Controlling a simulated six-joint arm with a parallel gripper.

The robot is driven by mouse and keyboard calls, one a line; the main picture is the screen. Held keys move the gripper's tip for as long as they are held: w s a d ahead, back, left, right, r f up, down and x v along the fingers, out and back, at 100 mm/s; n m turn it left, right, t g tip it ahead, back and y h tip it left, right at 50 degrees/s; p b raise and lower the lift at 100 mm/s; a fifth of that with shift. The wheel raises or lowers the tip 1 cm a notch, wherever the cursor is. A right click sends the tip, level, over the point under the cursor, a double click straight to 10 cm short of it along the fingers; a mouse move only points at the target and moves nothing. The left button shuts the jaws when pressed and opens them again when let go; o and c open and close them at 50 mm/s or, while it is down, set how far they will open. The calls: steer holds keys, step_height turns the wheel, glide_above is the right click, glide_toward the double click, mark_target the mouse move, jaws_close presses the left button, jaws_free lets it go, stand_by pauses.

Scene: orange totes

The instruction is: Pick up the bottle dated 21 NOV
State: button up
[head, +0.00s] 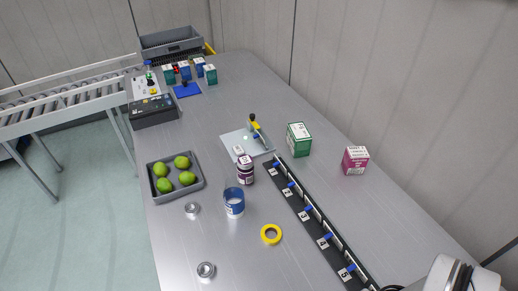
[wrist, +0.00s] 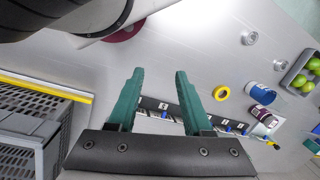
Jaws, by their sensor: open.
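A dark purple bottle (head: 244,170) with a pale label stands upright mid-table, beside the top end of the black numbered rail. Its printed date is too small to read. In the head view, the gripper's fingers are not visible.
The black rail (head: 314,220) runs along the right. A tray (head: 152,191) of limes is left. Green (head: 299,139) and magenta (head: 355,160) boxes stand right. A grey crate (wrist: 30,140) is near my gripper.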

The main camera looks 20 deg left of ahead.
stand_by(0.3)
steer(key=o, duration=0.8)
steer(key=w+a+f+n+t, duration=0.1)
steer(key=w+f+n, duration=0.1)
steer(key=w, duration=0.3)
steer(key=n+t+y, duration=0.5)
steer(key=n+t, duration=0.5)
glide_toward(234, 200)
steer(key=shift+t+y, duration=0.3)
steer(key=x, duration=0.9)
steer(key=shift+w+f, duration=0.2)
steer(key=shift+f, duration=0.25)
steer(key=x, duration=0.6)
steer(key=shift+f, duration=0.25)
